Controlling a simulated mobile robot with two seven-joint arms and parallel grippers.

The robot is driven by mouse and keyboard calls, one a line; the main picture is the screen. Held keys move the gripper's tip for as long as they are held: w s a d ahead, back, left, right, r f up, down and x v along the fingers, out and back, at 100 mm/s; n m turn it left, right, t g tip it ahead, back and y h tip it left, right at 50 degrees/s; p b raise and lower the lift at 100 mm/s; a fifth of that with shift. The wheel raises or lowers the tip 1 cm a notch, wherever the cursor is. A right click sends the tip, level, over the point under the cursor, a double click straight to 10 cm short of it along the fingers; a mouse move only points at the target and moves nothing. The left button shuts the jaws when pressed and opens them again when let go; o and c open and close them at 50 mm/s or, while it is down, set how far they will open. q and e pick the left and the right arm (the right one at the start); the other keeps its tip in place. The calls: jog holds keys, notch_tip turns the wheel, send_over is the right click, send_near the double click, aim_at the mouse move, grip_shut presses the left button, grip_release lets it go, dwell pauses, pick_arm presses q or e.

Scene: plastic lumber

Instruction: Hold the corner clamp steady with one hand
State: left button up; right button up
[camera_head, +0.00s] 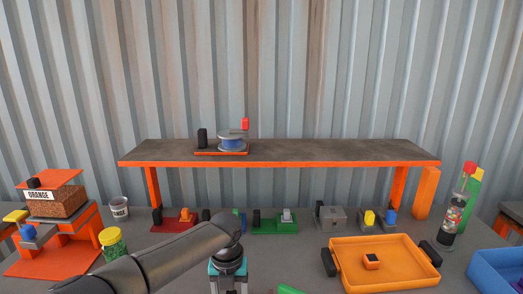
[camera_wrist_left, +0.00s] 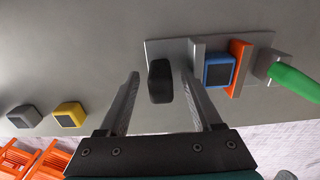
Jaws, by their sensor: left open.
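In the left wrist view a fixture, which looks like the corner clamp, has a grey plate (camera_wrist_left: 262,40), a black handle (camera_wrist_left: 160,82), a blue block (camera_wrist_left: 219,70) and an orange upright (camera_wrist_left: 240,68). A green rod (camera_wrist_left: 294,82) is at its right end. My left gripper (camera_wrist_left: 160,74) is open, with one finger on each side of the black handle. I cannot tell whether the fingers touch it. In the head view my left arm reaches in from the lower left, and its fingertips are out of frame. My right gripper is not in view.
An orange tray (camera_head: 350,282) with a small block stands right of my left arm. Several fixtures, including a red one (camera_head: 175,224) and a green one (camera_head: 275,228), line the back under a raised shelf (camera_head: 330,152). An orange stand (camera_head: 50,262) is at left.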

pick_arm(q)
notch_tip(320, 180, up, 18)
jog(key=p, duration=0.8)
jog(key=shift+r, duration=0.15)
dwell(0.4)
